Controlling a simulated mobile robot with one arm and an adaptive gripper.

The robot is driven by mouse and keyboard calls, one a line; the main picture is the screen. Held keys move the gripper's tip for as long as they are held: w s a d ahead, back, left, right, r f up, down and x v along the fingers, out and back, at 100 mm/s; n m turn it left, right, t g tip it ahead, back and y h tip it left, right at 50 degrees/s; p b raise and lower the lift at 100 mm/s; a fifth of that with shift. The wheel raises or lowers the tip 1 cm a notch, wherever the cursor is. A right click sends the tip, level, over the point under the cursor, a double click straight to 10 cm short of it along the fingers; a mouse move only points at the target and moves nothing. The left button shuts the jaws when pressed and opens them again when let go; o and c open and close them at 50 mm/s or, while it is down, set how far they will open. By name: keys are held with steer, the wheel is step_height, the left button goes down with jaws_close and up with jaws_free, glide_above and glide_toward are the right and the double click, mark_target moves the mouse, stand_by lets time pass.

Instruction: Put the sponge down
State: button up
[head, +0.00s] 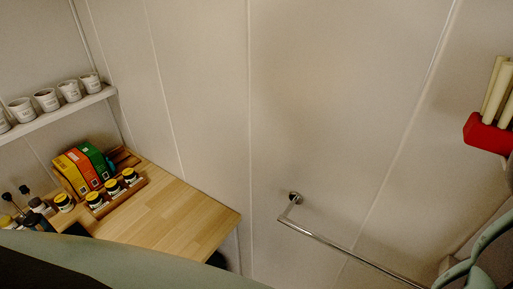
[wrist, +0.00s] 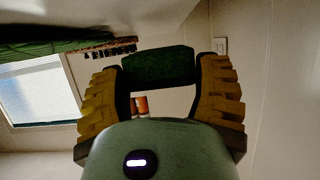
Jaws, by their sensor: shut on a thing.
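The sponge (wrist: 160,66) is a dark green block in the wrist view. It spans the gap between the two yellow, ridged fingers of my gripper (wrist: 161,72). My gripper is shut on the sponge, which is held up in the air with no surface visible directly under it. The sponge and the fingertips do not show in the head view.
A wooden counter (head: 190,218) stands at left, with boxes (head: 84,167) and several jars (head: 114,187) at its back; its front right part is bare. Cups line a white shelf (head: 60,112). A metal rail (head: 350,256) and a red holder (head: 487,134) are on the wall.

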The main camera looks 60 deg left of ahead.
step_height(320, 180, down, 2)
steer(key=shift+s+d+f+p, duration=0.1)
steer(key=shift+p, duration=0.75)
steer(key=shift+f, duration=0.4)
steer(key=shift+f, duration=0.15)
steer(key=o, duration=0.7)
steer(key=shift+o, duration=0.2)
steer(key=shift+r, duration=0.2)
